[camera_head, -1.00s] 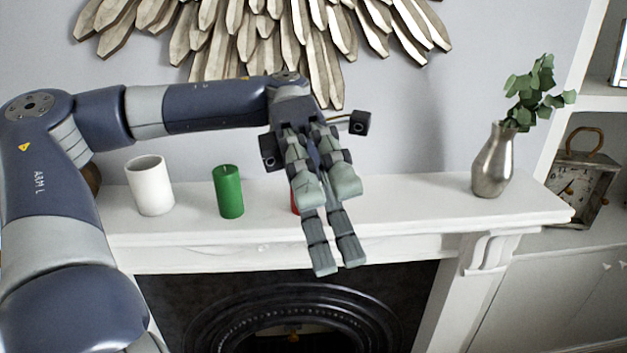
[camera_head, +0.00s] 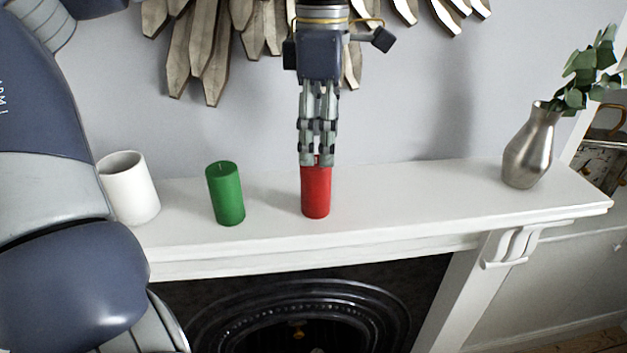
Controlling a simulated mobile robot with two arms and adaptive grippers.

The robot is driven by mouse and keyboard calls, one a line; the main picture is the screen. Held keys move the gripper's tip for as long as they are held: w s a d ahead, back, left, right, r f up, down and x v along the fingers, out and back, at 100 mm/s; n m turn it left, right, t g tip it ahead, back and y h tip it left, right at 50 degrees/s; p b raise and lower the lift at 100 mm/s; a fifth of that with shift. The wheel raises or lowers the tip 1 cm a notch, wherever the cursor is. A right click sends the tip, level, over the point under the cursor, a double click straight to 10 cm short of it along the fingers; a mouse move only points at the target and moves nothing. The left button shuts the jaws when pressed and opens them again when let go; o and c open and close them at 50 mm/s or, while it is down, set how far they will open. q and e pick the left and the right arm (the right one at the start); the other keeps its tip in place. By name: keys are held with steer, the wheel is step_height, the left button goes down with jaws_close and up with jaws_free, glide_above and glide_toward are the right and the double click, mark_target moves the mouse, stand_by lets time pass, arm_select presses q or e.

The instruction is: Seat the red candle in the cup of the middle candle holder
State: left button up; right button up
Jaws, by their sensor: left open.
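The red candle (camera_head: 316,192) stands upright on the white mantel shelf. My left gripper (camera_head: 317,161) points straight down at the top of the red candle, with its fingertips overlapping the candle's upper end in the picture. The gripper is open; I cannot tell whether its fingers touch the candle. The fingers hide the candle's top. No candle holder is visible in this view. My right gripper is not in view.
A green candle (camera_head: 226,193) and a white cup-like vessel (camera_head: 130,190) stand to the left on the mantel shelf (camera_head: 420,212). A metal vase (camera_head: 528,150) with leaves stands at the right. The shelf between red candle and vase is clear.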

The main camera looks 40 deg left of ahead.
mark_target(315, 179)
arm_select(q)
steer(key=shift+s+d+f, duration=0.1)
steer(key=shift+d+f, duration=0.05)
steer(key=shift+f, duration=0.45)
steer(key=shift+s+d+f, duration=0.1)
steer(key=shift+f, duration=0.5)
steer(key=shift+w+a+f, duration=0.1)
steer(key=shift+w+f, duration=0.05)
steer(key=shift+f, duration=0.2)
steer(key=shift+a+f+p, duration=0.15)
steer(key=shift+f+p, duration=0.15)
steer(key=shift+p, duration=0.1)
steer(key=f, duration=0.1)
steer(key=f+p, duration=0.2)
steer(key=f, duration=0.1)
steer(key=shift+s+a+f, duration=0.1)
steer(key=shift+s, duration=0.25)
steer(key=shift+w+f, duration=0.1)
steer(key=shift+f, duration=0.25)
steer(key=c, duration=1.1)
steer(key=shift+c, duration=0.8)
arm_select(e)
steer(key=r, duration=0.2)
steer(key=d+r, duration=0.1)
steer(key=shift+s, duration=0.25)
